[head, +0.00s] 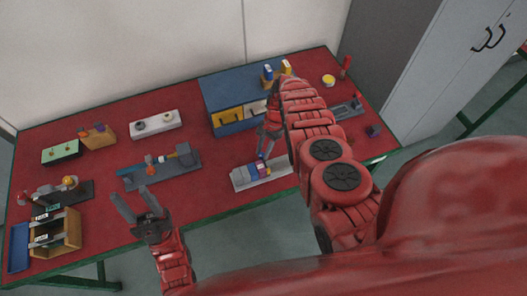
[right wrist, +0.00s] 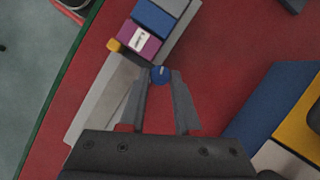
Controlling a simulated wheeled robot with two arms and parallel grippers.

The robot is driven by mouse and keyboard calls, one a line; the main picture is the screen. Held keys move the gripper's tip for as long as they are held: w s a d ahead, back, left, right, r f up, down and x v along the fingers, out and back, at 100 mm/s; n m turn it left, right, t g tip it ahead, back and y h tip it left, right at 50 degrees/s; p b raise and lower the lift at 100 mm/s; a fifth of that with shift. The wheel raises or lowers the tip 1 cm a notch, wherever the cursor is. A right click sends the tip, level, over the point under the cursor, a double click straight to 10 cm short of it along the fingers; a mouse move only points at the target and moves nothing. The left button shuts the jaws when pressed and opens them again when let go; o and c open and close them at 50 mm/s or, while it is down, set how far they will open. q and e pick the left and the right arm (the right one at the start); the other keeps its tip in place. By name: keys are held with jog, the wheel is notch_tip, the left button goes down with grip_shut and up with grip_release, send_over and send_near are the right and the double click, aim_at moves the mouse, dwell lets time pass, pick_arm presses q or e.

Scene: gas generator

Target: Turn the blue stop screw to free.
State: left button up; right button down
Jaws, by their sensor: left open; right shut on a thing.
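The blue stop screw (right wrist: 160,75) has a round blue head with a small light mark on it. It sits at the side of a grey fixture (right wrist: 100,107) that holds a purple block (right wrist: 139,41) with a white label and a blue block (right wrist: 154,18). My right gripper (right wrist: 159,79) is shut on the screw head, its fingertips on either side. In the head view, the fixture (head: 242,181) lies near the table's front edge, with my right gripper (head: 266,146) over it. My left gripper (head: 138,207) is open and empty above the front edge.
A blue cabinet (head: 222,91) with yellow and white drawer fronts stands behind the fixture. A blue-grey rail device (head: 180,164) lies to its left. An open wooden box (head: 70,229) is at the far left. Red table surface (head: 217,170) is clear between rail device and fixture.

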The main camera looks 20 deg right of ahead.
jog(key=n+b, duration=0.2)
jog(key=n+g+h+b, duration=0.1)
jog(key=n+b, duration=0.3)
jog(key=shift+w+a+f+g+h, duration=0.2)
jog(key=shift+f+g+h, duration=0.1)
jog(key=shift+n+b, duration=0.3)
jog(key=shift+n, duration=0.1)
jog(key=shift+r+n+h, duration=0.25)
jog(key=shift+n+h, duration=0.05)
jog(key=shift+n, duration=0.3)
jog(key=shift+n+g+b, duration=0.3)
jog(key=shift+b, duration=0.05)
jog(key=shift+a+n+h+b, duration=0.15)
jog(key=shift+n+h+b, duration=0.25)
jog(key=shift+n, duration=0.3)
jog(key=shift+n+h, duration=0.4)
jog(key=shift+n, duration=0.5)
jog(key=shift+a+n+h, duration=0.2)
jog(key=shift+n+h, duration=0.4)
jog(key=shift+n, duration=0.8)
